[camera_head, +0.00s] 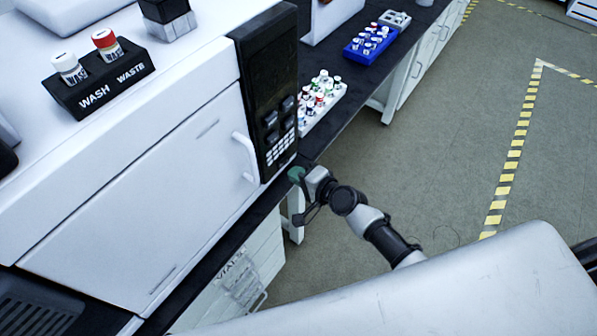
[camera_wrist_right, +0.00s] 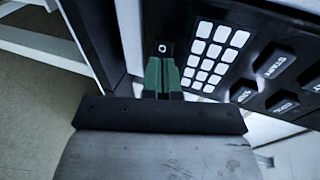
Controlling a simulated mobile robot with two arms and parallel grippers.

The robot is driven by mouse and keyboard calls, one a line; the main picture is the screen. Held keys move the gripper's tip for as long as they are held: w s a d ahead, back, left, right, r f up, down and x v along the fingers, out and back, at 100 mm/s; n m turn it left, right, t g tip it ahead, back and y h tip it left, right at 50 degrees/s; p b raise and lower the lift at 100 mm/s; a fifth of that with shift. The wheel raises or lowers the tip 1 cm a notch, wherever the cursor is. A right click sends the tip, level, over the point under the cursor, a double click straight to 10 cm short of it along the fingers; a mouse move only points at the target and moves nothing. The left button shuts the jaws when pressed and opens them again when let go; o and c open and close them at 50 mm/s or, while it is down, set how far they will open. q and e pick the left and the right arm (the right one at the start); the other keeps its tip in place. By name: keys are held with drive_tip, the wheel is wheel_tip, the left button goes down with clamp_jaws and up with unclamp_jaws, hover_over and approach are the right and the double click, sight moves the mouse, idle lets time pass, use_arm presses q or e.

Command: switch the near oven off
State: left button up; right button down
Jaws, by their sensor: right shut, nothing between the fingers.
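The near oven is the large white unit with a door (camera_head: 140,205) and handle (camera_head: 245,157) at the left of the head view. Its black control panel (camera_head: 262,75) carries dark buttons and a white keypad; the keypad also shows in the right wrist view (camera_wrist_right: 213,50). My right gripper (camera_head: 297,174) has green fingers, shut and empty, close to the panel's lower edge. In the right wrist view its fingertips (camera_wrist_right: 162,60) point at a small dark square with a white ring (camera_wrist_right: 163,48) beside the keypad. Contact cannot be told. My left gripper is not in view.
A black WASH and WASTE holder (camera_head: 105,88) with two bottles sits on top of the oven. A white vial rack (camera_head: 332,103) and a blue vial rack (camera_head: 372,42) stand on the dark bench beyond. The floor at the right is clear.

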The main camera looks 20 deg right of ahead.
drive_tip(key=v, duration=1)
drive_tip(key=s+d+f+n+g+h, duration=0.2)
drive_tip(key=s+f, duration=0.1)
drive_tip(key=f, duration=0.5)
drive_tip(key=s+d+f+n+g+h, duration=0.15)
drive_tip(key=s+f, duration=0.25)
drive_tip(key=f, duration=0.4)
drive_tip(key=s+d+f+n+g+h, duration=0.1)
drive_tip(key=s+d+f+h, duration=0.15)
drive_tip(key=f, duration=0.55)
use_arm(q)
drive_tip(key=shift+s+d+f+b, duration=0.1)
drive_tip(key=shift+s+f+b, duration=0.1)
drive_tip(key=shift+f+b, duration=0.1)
use_arm(e)
drive_tip(key=s+f+n+g, duration=0.2)
drive_tip(key=s+f, duration=0.3)
drive_tip(key=s, duration=0.3)
drive_tip(key=s+f+n+g+h, duration=0.1)
drive_tip(key=s+f+n, duration=0.3)
drive_tip(key=s, duration=0.5)
drive_tip(key=s+f+n+g, duration=0.3)
drive_tip(key=s+f, duration=0.3)
drive_tip(key=s, duration=0.3)
drive_tip(key=shift+s+a+g+h, duration=0.2)
drive_tip(key=shift+a+g+h, duration=0.1)
drive_tip(key=shift+g+h, duration=0.15)
drive_tip(key=shift+n, duration=0.25)
